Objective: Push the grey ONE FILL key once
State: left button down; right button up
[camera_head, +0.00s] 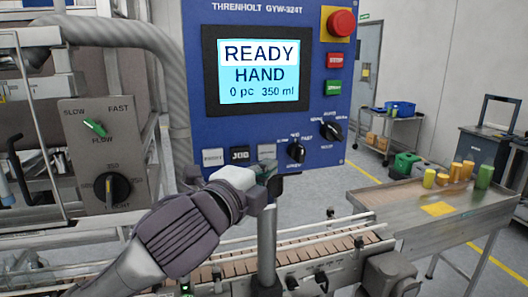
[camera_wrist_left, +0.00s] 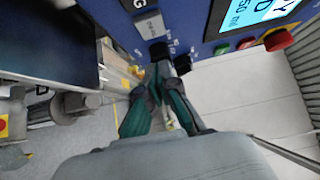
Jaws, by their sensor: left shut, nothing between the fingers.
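The blue filler panel (camera_head: 200,120) carries a row of keys below its screen. A grey key (camera_head: 266,152) sits right of the black JOG key (camera_head: 239,155); its lettering is too small to read. My left gripper (camera_head: 270,172) is shut and empty, with its tips just below that grey key in the head view and partly in front of its lower edge. In the left wrist view the grey key (camera_wrist_left: 150,24) lies beyond the closed green fingers (camera_wrist_left: 160,70), apart from them in the picture. I cannot tell the depth gap. My right gripper is not in view.
The screen (camera_head: 259,70) reads READY, HAND, 0 pc, 350 ml. Another light key (camera_head: 212,157) is left of JOG. Black selector knobs (camera_head: 296,151) stand to the right. The red emergency button (camera_head: 342,22) is above. A conveyor (camera_head: 300,250) runs below.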

aim_at(273, 152)
pick_arm(q)
jog(key=w+p, duration=0.1)
jog(key=w, duration=0.3)
jog(key=shift+w+r, duration=0.1)
jog(key=shift+w+a+p, duration=0.3)
jog(key=shift+w, duration=0.35)
jog(key=shift+d, duration=0.1)
